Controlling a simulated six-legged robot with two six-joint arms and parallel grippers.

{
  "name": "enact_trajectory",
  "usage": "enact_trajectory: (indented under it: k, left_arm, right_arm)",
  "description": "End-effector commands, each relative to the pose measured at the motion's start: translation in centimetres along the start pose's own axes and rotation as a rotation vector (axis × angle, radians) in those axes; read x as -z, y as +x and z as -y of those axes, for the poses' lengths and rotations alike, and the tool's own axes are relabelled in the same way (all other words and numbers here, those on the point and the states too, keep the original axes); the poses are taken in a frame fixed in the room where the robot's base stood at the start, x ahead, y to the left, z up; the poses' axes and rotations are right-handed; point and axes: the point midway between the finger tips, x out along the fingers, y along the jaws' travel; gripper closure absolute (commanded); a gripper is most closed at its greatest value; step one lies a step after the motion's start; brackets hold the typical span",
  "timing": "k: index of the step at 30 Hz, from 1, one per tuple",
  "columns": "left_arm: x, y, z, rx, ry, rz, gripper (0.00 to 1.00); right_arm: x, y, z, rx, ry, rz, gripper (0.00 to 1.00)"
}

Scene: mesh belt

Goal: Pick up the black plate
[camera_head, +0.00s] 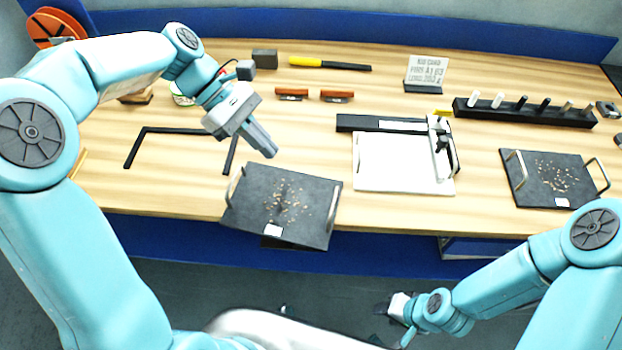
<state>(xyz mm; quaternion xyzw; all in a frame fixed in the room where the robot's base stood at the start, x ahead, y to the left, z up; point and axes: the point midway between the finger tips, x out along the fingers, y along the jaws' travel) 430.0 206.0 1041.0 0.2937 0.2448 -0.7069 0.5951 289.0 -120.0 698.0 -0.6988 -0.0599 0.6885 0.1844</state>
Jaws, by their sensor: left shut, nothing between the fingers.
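A black plate (310,195) with a speckled middle, a small white label and metal side handles lies at the front edge of the table, tilted in the picture and overhanging the edge. A second similar black plate (525,190) lies at the right of the table with a handle on each side. My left gripper (270,152) is shut and empty, just above and behind the first plate, apart from it. My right gripper (392,308) is low in front of the table, away from both plates; its fingers are too small to read.
The wooden table (300,130) holds a white board with a black bar (400,165) between the plates. A black L-shaped frame (180,130) lies at left. A black rack with several pegs (525,112), a sign (427,72) and tools stand further back.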

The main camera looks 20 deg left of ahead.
Motion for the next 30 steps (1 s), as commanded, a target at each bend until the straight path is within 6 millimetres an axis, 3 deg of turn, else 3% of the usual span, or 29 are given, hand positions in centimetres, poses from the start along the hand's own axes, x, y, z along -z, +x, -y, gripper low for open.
enact_trajectory:
  k: [5, 17, 22, 30]
  left_arm:
    - [0.0, 1.9, -0.1, 0.001, -0.005, 0.001, 1.0]
    - [0.0, 10.2, 0.1, 0.003, -0.004, 0.0, 1.0]
    - [-1.9, 11.7, 0.1, 0.001, -0.002, -0.001, 1.0]
    - [-2.6, 12.6, 0.1, -0.002, -0.004, -0.002, 1.0]
  right_arm:
    - [0.0, 0.0, 0.0, 0.0, 0.0, 0.0, 0.57]
    - [0.0, 0.1, 0.0, 0.0, 0.0, 0.0, 0.57]
    - [0.0, -0.4, 0.1, 0.0, 0.0, 0.0, 0.57]
    - [0.0, -0.5, 0.2, 0.0, 0.0, 0.0, 0.57]
